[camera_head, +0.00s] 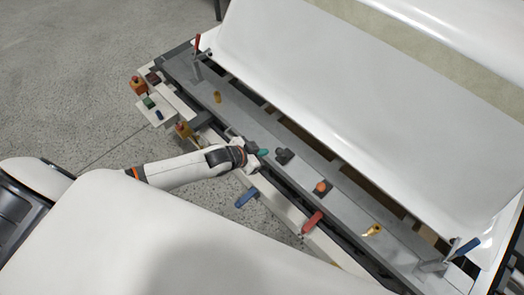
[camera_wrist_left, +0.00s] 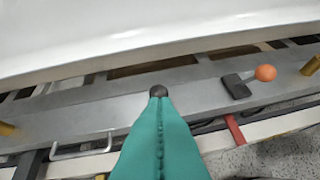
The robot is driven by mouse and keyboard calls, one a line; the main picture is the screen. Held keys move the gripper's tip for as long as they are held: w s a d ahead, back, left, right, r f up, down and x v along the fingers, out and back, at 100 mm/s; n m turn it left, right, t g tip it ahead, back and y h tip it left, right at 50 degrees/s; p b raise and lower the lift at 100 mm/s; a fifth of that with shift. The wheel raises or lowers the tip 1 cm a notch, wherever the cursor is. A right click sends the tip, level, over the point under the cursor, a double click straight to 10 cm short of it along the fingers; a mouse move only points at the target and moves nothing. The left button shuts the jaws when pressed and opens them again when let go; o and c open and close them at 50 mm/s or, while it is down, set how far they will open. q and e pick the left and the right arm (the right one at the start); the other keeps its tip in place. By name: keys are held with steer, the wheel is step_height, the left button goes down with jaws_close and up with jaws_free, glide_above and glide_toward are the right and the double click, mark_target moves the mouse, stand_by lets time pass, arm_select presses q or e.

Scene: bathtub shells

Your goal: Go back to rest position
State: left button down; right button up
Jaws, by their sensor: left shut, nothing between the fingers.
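My left gripper (camera_head: 263,153) reaches in from the left over the front part of the grey metal bench. Its teal fingers are shut and empty. In the left wrist view the closed teal fingers (camera_wrist_left: 159,93) point toward the grey bench top (camera_wrist_left: 100,112). A dark block (camera_head: 284,156) lies just right of the fingertips in the head view. My right gripper is not in view.
A large white tub shell (camera_head: 350,75) stands behind the bench (camera_head: 240,120). An orange knob (camera_head: 321,186), a red handle (camera_head: 312,222), a blue handle (camera_head: 246,197) and a red toggle clamp (camera_head: 197,44) are around the bench. Bare floor (camera_head: 90,80) is at left.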

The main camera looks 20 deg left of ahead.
arm_select(q)
steer(key=s+a+f+n+g+y, duration=0.1)
steer(key=s+a+f+y, duration=0.15)
steer(key=s+f, duration=0.55)
steer(key=s+a+f+n+g+y, duration=0.15)
steer(key=s+a+f, duration=0.25)
steer(key=f, duration=0.7)
steer(key=s+d+f+g, duration=0.1)
steer(key=s+f, duration=0.3)
steer(key=s, duration=0.5)
steer(key=s+d+f+n+g, duration=0.1)
steer(key=s+f, duration=0.3)
steer(key=s, duration=0.5)
steer(key=s+d+f+g, duration=0.2)
steer(key=s+f+g, duration=0.1)
steer(key=s, duration=0.7)
steer(key=shift+f+g, duration=0.35)
steer(key=shift+f, duration=0.15)
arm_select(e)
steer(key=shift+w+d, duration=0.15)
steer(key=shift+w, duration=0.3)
arm_select(q)
steer(key=shift+n, duration=0.25)
